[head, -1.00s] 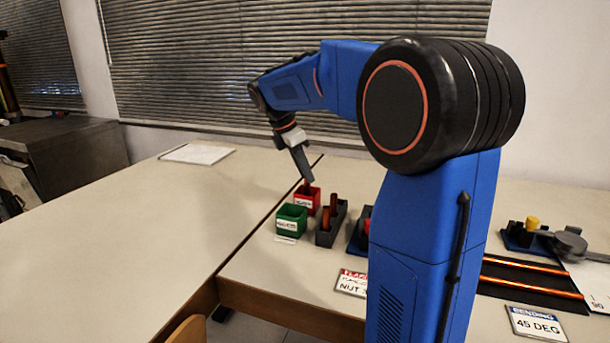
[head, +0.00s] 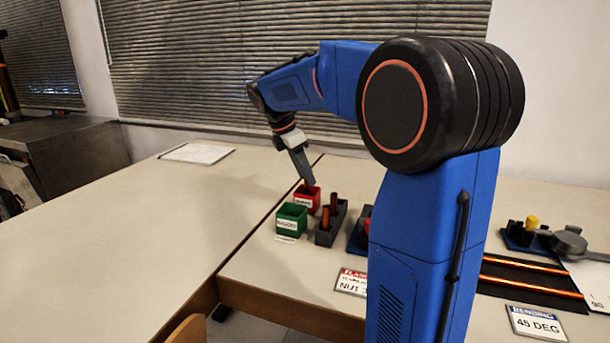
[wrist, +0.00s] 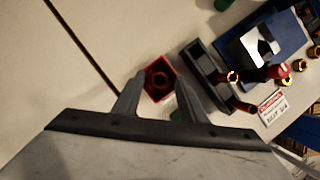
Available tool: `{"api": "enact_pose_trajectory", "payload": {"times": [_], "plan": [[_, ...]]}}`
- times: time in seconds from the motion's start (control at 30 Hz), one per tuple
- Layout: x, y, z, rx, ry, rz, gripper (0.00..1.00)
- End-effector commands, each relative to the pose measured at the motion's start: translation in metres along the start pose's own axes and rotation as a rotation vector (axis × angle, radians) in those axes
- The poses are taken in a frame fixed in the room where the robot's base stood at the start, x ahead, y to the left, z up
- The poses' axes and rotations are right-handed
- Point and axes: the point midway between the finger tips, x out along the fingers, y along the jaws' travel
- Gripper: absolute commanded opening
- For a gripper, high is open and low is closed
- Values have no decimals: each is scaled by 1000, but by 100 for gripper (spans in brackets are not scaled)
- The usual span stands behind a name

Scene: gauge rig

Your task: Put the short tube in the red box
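The red box (head: 312,203) stands on the table beyond the green box and also shows in the wrist view (wrist: 169,94). A short reddish-brown tube (wrist: 158,80) shows end-on inside the red box's opening in the wrist view. My gripper (head: 307,181) points down at the red box from just above it. In the wrist view its two fingers (wrist: 160,84) are spread, one on each side of the tube's end, with gaps between. In the head view the fingers hide most of the tube.
The green box (head: 291,220) stands in front of the red box. A dark grey rack (head: 340,222) with two upright copper tubes is close on the right. A blue fixture (wrist: 272,52) lies beyond the rack.

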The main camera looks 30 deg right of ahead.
Motion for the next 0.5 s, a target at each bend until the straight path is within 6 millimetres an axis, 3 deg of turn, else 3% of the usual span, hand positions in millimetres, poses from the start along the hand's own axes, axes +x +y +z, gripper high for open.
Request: {"api": "enact_pose_trajectory", "payload": {"times": [0.5], "plan": [[-92,0,0,-1,1,2,38]]}}
